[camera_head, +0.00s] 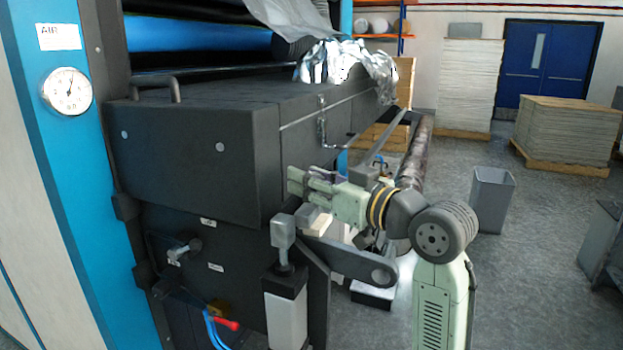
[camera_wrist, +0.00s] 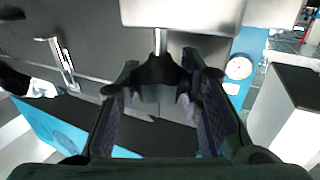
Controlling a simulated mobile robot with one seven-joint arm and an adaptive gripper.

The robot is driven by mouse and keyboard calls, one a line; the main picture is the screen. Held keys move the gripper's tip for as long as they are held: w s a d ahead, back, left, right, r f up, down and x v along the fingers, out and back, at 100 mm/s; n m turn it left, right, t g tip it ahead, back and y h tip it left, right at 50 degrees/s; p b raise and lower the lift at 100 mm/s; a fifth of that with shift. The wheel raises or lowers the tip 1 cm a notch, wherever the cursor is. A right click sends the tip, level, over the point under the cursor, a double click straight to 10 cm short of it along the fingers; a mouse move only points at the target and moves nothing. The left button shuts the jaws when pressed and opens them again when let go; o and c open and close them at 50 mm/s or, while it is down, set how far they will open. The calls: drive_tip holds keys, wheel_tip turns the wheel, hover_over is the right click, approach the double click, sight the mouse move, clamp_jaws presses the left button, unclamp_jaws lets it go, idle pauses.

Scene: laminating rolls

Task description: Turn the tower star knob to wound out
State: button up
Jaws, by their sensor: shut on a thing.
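The star knob (camera_wrist: 158,80) is dark, with several lobes, and sits on a thin metal shaft in the wrist view. My gripper (camera_wrist: 166,92) is shut on it, one finger on each side. In the head view my gripper (camera_head: 292,182) reaches left against the dark machine housing, and the knob cannot be made out there. A pale grey block (camera_wrist: 180,12) is at the top of the wrist view, at the far end of the shaft. Any marking of the knob's turn position is not visible.
The dark machine housing (camera_head: 190,150) stands close to my gripper. A grey-headed post on a black and white block (camera_head: 285,310) stands below it. A roll (camera_head: 414,160) lies behind my arm. A grey bin (camera_head: 490,200) stands on open floor at right.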

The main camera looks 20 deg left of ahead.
drive_tip(key=n+g, duration=0.2)
drive_tip(key=g, duration=0.2)
drive_tip(key=n+g+y, duration=0.1)
drive_tip(key=n+g, duration=0.2)
drive_tip(key=g, duration=0.1)
drive_tip(key=shift+n+g+y, duration=0.3)
drive_tip(key=shift+n+g+h+p, duration=0.3)
drive_tip(key=shift+n+g, duration=0.65)
drive_tip(key=shift+g, duration=0.5)
drive_tip(key=shift+n+g+h+p, duration=0.15)
drive_tip(key=shift+n+g+h, duration=0.25)
drive_tip(key=shift+n+g, duration=0.8)
drive_tip(key=shift+g, duration=0.35)
drive_tip(key=o, duration=1.2)
drive_tip(key=v, duration=1.2)
